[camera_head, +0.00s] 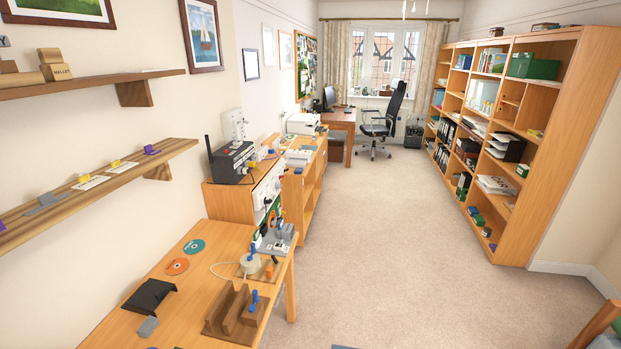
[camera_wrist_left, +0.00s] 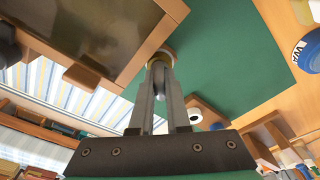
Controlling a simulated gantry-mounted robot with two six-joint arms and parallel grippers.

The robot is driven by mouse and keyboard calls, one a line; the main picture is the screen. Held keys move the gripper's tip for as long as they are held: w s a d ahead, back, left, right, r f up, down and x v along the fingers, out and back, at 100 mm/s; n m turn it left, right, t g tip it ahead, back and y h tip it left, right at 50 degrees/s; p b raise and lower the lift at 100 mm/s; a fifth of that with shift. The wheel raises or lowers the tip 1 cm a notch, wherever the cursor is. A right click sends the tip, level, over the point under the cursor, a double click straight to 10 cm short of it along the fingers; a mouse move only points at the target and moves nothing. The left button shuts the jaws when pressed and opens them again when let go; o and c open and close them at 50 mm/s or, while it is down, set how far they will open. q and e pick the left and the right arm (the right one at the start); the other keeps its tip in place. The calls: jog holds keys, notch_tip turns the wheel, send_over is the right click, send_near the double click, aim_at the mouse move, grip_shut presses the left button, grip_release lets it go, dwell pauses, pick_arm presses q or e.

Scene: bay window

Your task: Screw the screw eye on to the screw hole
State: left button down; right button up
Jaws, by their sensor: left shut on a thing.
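My left gripper (camera_wrist_left: 160,68) shows in the left wrist view, with its two grey fingers nearly together at the tips. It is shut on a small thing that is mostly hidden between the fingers. I cannot tell whether this is the screw eye. A round, brass-coloured rim (camera_wrist_left: 170,54) shows just beyond the fingertips, against the edge of a brown wooden panel (camera_wrist_left: 90,32). I cannot make out the screw hole. Neither gripper shows in the head view.
In the head view a wooden table (camera_head: 215,258) bears a brown block stand (camera_head: 231,312) and discs. Carpet (camera_head: 400,220) is clear.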

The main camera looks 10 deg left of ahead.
pick_arm(q)
jog(key=shift+s+f, duration=0.2)
jog(key=shift+f, duration=0.25)
jog(key=c, duration=0.8)
grip_release()
jog(key=shift+c, duration=0.2)
jog(key=shift+w+a, duration=0.15)
jog(key=shift+w, duration=0.05)
jog(key=shift+s+r, duration=0.1)
jog(key=shift+d+r, duration=0.2)
jog(key=shift+r, duration=0.1)
notch_tip(320, 180, up, 9)
jog(key=p, duration=0.9)
jog(key=shift+s+a+f, duration=0.1)
jog(key=shift+a, duration=0.05)
